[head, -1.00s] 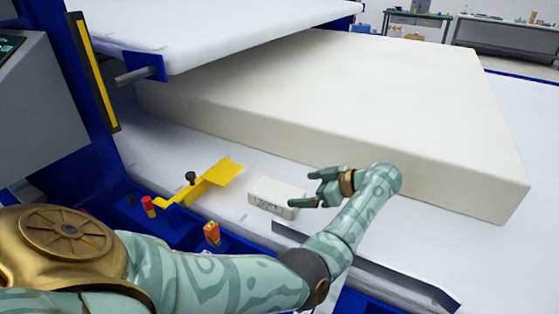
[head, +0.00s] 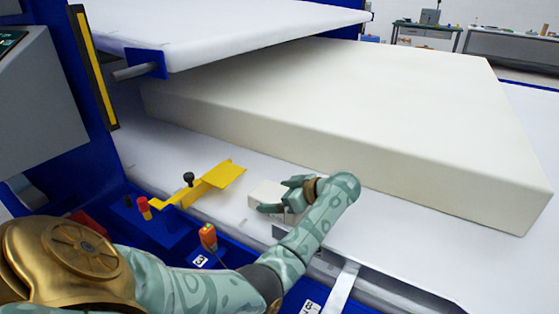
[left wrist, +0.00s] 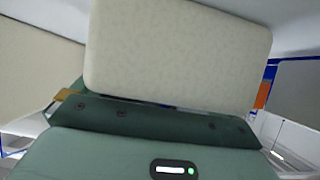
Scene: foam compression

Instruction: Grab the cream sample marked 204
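The cream sample (head: 262,192) is a small pale block lying on the white bed. Its front marking is covered by a finger, so no number can be read. My left gripper (head: 281,195) is at the block's right part, with one finger on the near side and one on the far side. The fingers are spread; I cannot tell whether they touch the block. In the left wrist view the block (left wrist: 178,55) fills the upper middle, close in front of the palm. My right gripper is not in view.
A large cream foam slab (head: 330,110) lies behind the sample, under a white upper plate (head: 220,35) at the left. A yellow bracket (head: 205,182) stands left of the sample. An orange device (head: 208,237) and a red knob (head: 144,207) are on the blue frame.

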